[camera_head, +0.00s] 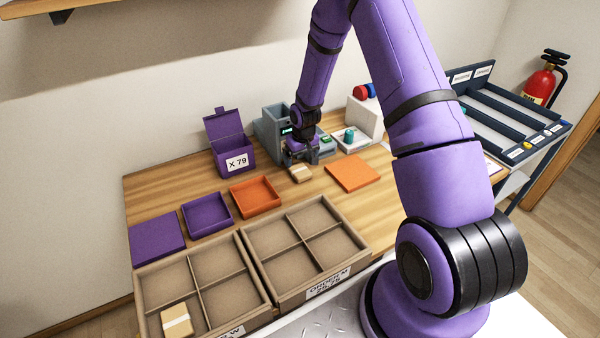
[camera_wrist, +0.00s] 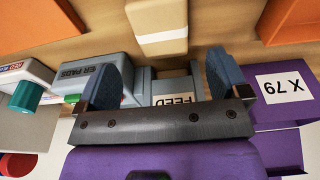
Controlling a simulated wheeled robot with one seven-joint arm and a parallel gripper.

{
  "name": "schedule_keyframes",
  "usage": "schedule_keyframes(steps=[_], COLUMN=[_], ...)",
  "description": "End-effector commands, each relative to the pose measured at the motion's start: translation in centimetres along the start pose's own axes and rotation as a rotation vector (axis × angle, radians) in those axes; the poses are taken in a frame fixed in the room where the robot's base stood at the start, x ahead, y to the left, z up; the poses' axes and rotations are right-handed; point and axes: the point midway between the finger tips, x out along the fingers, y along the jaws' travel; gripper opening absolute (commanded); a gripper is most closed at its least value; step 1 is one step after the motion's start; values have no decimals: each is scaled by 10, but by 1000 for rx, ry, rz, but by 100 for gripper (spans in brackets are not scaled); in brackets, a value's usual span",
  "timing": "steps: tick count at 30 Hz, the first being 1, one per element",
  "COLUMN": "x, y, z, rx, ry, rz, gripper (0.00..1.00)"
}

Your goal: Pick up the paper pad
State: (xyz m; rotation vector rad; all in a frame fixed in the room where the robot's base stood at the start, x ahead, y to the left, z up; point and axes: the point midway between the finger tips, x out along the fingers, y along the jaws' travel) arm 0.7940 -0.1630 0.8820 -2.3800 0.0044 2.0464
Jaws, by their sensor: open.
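A tan paper pad with a white band lies on the wooden table in front of the grey machine (camera_head: 268,130), just below my gripper (camera_head: 300,157) in the head view. The pad (camera_head: 300,174) also shows at the top of the wrist view (camera_wrist: 158,25). My gripper (camera_wrist: 160,75) is open, with its two blue fingers wide apart and the pad beyond them, not between them. Behind the fingers is the machine's front (camera_wrist: 174,97) with a "FEED" label. A similar banded pad (camera_head: 177,321) lies in the left divided crate.
Two divided crates (camera_head: 258,265) stand at the front. A purple box marked X 79 (camera_head: 236,161), purple and orange trays (camera_head: 254,196) and an orange sheet (camera_head: 354,174) lie around the pad.

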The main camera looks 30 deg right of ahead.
Motion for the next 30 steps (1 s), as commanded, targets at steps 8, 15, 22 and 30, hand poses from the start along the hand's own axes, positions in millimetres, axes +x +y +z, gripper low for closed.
schedule_keyframes(steps=[8,15,22,30], x=[32,52,52,52], y=[-3,-2,-2,-2], z=[9,8,8,8], rx=[-2,0,0,-1], ry=[-4,-1,0,-1], rz=[0,0,0,0], gripper=[94,94,94,41])
